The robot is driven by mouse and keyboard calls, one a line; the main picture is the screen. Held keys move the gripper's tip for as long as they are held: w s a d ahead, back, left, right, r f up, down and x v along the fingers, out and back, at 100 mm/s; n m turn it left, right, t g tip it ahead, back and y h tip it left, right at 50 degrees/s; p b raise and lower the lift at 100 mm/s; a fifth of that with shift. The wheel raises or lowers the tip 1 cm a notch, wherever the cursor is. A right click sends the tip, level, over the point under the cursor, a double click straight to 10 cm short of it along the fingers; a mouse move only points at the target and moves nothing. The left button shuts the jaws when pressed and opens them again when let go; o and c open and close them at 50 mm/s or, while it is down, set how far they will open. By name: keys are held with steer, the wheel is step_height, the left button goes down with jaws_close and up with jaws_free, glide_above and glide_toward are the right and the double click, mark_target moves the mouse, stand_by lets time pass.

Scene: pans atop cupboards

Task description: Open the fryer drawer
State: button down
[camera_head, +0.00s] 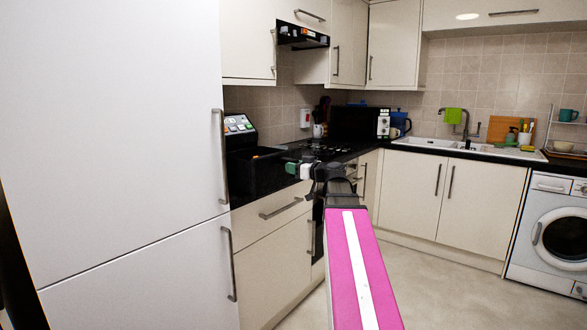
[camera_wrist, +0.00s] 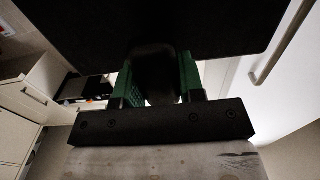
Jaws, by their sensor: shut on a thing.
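The black fryer (camera_head: 240,134), with a sloped panel of buttons, stands on the counter beside the tall white unit. Its black drawer (camera_head: 262,176) appears to stick out to the right from the body, towards my gripper. In the wrist view, a broad dark surface of the fryer (camera_wrist: 150,22) fills the top. My gripper (camera_head: 299,169) is at the drawer's front. In the wrist view, its green fingers (camera_wrist: 155,80) are shut on the dark drawer handle (camera_wrist: 152,66) between them. The inside of the drawer cannot be made out clearly.
The tall white unit (camera_head: 120,130) is close on the left. A cream drawer cabinet (camera_head: 270,245) lies below the counter. A hob (camera_head: 322,149) and a black microwave (camera_head: 358,122) are beyond. The floor (camera_head: 440,270) to the right is clear.

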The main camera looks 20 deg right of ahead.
steer(key=c, duration=0.7)
jaws_free()
steer(key=v, duration=1)
steer(key=shift+s+d, duration=0.2)
steer(key=shift+s, duration=0.15)
steer(key=a+f+m+g+h, duration=0.1)
steer(key=a+f+g, duration=0.25)
steer(key=f, duration=0.55)
steer(key=s+a+f+m+g+h, duration=0.1)
steer(key=a+f+m+g, duration=0.1)
steer(key=a+f, duration=0.5)
steer(key=a+f+m+g+h, duration=0.1)
steer(key=a+f+g+h, duration=0.15)
steer(key=f, duration=0.85)
steer(key=s+a+f+m+g+h, duration=0.1)
steer(key=s+f+g+h, duration=0.1)
steer(key=s+f, duration=0.2)
steer(key=s+a+f+m+g+h, duration=0.1)
steer(key=s+a+f+g+h, duration=0.1)
steer(key=f, duration=0.7)
steer(key=s+a+f+m+g+h, duration=0.1)
steer(key=s+a+f+g+h, duration=0.1)
steer(key=s+f, duration=0.3)
steer(key=shift+s+f+g, duration=0.3)
steer(key=shift+f, duration=0.4)
